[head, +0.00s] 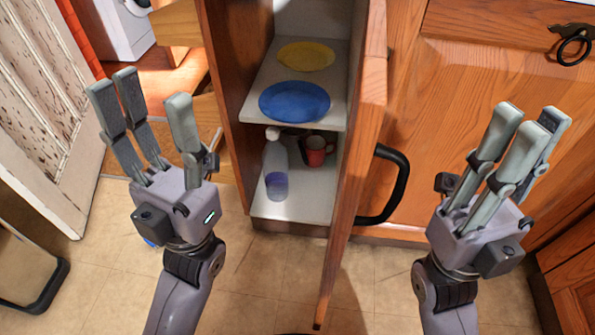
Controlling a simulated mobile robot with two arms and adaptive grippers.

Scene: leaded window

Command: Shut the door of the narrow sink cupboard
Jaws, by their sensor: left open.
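The narrow sink cupboard (225,90) stands open in the middle of the head view. Its wooden door (345,200) is swung out toward me and shows almost edge-on. A black bar handle (401,185) is on the door's right-hand face. My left gripper (148,108) is open and empty, left of the cupboard opening and apart from the door. My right gripper (528,125) is to the right of the door and handle, touching neither. It seems empty, but its fingers overlap in this view, so I cannot tell how far they are spread.
Inside the cupboard are a yellow plate (306,56), a blue plate (294,101), a red mug (316,151) and a pale bottle (275,165). A peeling white door (45,115) stands at left. Wooden cabinet fronts (470,90) fill the right. The tiled floor (265,275) is visible below.

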